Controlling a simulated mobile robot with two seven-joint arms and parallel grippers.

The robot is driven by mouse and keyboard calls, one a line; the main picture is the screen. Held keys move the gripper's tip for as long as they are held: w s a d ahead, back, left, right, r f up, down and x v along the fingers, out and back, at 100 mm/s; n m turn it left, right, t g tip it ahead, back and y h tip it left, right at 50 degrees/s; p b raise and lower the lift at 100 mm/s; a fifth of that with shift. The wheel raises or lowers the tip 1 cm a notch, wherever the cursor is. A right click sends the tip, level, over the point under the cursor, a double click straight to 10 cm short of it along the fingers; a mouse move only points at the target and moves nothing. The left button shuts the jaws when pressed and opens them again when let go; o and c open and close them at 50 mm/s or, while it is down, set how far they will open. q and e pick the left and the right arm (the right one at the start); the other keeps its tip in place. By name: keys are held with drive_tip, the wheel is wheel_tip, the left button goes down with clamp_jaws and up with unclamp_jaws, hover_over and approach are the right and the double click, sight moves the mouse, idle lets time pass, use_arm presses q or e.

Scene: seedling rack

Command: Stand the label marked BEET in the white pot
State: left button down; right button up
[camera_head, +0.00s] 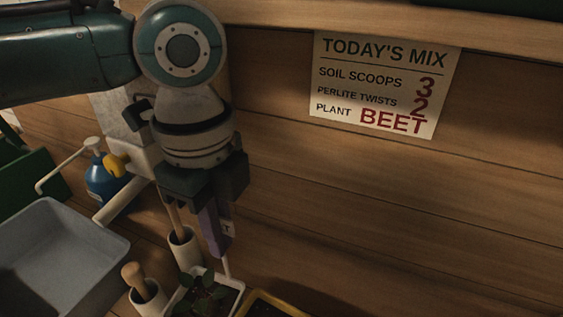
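My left gripper (208,188) points down over the bench and appears shut on a purple label (213,232). The label hangs down, slightly tilted, and a pale patch on its right side shows what looks like a letter T; the rest of the word is hidden or too small to read. A thin pale stake (227,264) shows below it, close to the white pot (238,285). The pot holds dark soil and a green seedling (205,292) at the bottom of the view. I cannot tell whether the stake touches the soil. My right gripper is not in view.
White holders with wooden-handled tools (184,250) (147,293) stand left of the pot. A yellow-rimmed tray (262,294) is at its right. A grey bin (115,240), blue bottle (102,182) and green crate (40,178) are left. A sign (383,84) reading PLANT BEET hangs behind.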

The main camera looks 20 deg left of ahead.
sight(230, 277)
use_arm(q)
drive_tip(key=shift+f+b, duration=1.1)
drive_tip(key=shift+f, duration=0.2)
drive_tip(key=shift+f+b, duration=1.7)
drive_tip(key=shift+f, duration=1.5)
drive_tip(key=c, duration=1)
unclamp_jaws()
drive_tip(key=shift+o, duration=0.2)
wheel_tip(230, 277, up, 9)
drive_tip(key=p, duration=1)
drive_tip(key=shift+r, duration=0.1)
